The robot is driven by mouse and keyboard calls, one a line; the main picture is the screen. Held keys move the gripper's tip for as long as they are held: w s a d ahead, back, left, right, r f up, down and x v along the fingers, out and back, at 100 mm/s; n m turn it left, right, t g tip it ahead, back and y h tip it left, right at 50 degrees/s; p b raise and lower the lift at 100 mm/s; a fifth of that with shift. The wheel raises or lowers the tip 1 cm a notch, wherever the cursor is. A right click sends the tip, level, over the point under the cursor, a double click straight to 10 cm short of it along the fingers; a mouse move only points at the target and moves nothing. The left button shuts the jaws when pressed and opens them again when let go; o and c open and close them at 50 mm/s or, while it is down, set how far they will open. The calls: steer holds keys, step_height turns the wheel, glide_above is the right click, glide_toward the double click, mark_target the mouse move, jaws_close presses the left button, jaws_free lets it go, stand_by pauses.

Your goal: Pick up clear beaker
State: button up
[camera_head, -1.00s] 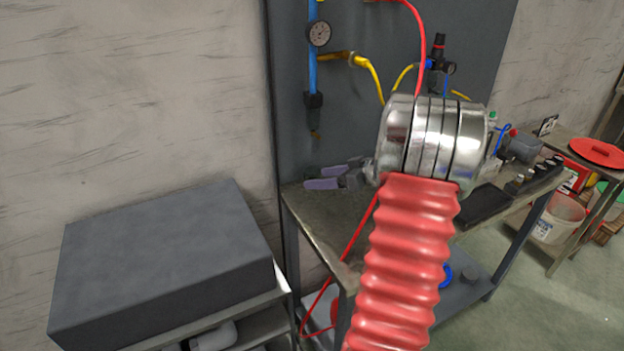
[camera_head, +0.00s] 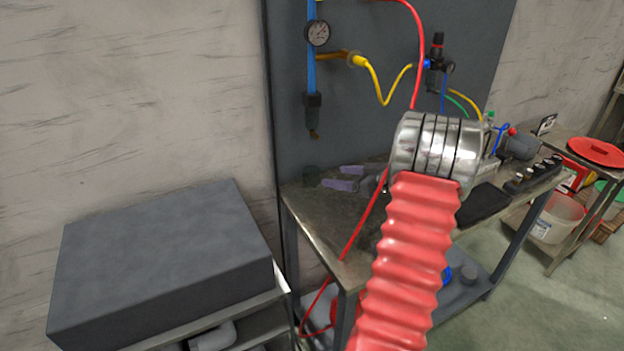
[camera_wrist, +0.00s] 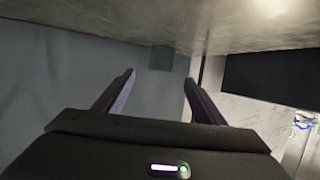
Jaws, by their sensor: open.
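The clear beaker (camera_head: 312,176) looks like a small, dark, see-through shape on the back left of the workbench, by the grey panel. In the wrist view, which looks upside down, it is a greenish see-through block (camera_wrist: 161,58) below the bench surface. My gripper (camera_head: 333,177) is open and empty, low over the bench just right of the beaker. In the wrist view my gripper (camera_wrist: 159,77) has its two fingers spread, with the beaker beyond the tips and roughly between them. My red arm sleeve hides part of the bench.
A blue pipe with a pressure gauge (camera_head: 317,33) hangs on the panel above the beaker. A red hose (camera_head: 362,225) runs down across the bench front. A dark tray (camera_head: 484,204) lies farther right. A large grey block (camera_head: 160,255) stands at left.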

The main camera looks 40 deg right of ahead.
mark_target(317, 174)
steer(key=shift+x, duration=2.6)
steer(key=shift+x, duration=2.65)
steer(key=shift+a, duration=0.15)
steer(key=shift+c, duration=0.3)
steer(key=c, duration=1.2)
steer(key=shift+r, duration=0.1)
